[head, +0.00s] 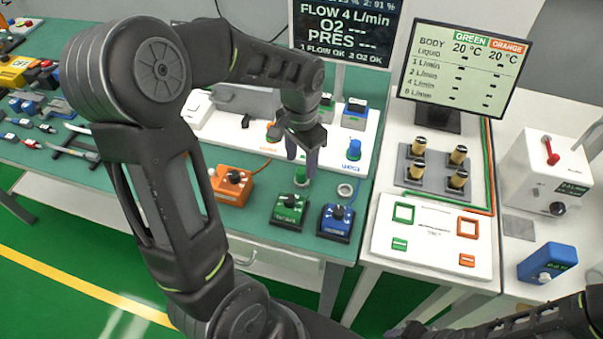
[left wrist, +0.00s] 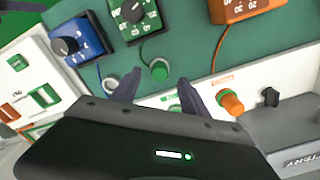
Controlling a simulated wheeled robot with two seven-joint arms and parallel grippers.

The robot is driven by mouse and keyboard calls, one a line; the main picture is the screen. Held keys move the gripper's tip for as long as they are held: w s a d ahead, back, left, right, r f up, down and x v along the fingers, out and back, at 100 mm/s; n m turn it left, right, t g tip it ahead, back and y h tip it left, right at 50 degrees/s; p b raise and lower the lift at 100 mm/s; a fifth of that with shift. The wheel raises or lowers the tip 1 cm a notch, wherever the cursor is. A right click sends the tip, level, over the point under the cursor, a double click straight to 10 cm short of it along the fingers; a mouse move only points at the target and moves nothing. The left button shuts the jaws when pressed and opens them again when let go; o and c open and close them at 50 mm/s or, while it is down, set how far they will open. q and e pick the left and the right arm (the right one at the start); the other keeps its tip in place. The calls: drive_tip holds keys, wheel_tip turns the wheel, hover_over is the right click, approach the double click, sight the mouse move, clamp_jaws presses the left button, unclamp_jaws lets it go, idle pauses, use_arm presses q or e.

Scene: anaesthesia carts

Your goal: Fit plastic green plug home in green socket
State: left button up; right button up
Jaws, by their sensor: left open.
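The green plug (head: 301,177) is a short green cylinder at a spot on the teal bench, in front of the white socket panel (head: 213,124). It also shows in the left wrist view (left wrist: 159,70), with a thin cable to the green dial box (left wrist: 134,16). My left gripper (head: 301,165) is open and points down over the plug. In the left wrist view its fingertips (left wrist: 160,77) lie either side of the plug's near edge; contact cannot be told. My right arm's end (head: 405,330) is dark and partly cut off.
An orange plug (left wrist: 230,102) and a blue plug (head: 354,150) stand in the panel. An empty grey ring (head: 345,190) is right of the green plug. Green (head: 289,210), blue (head: 337,222) and orange (head: 231,185) dial boxes stand close by.

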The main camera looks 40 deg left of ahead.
sight(301, 171)
use_arm(q)
wheel_tip(301, 171, down, 4)
drive_tip(key=shift+f+p, duration=0.25)
drive_tip(key=shift+p, duration=0.2)
drive_tip(key=shift+c, duration=0.5)
clamp_jaws()
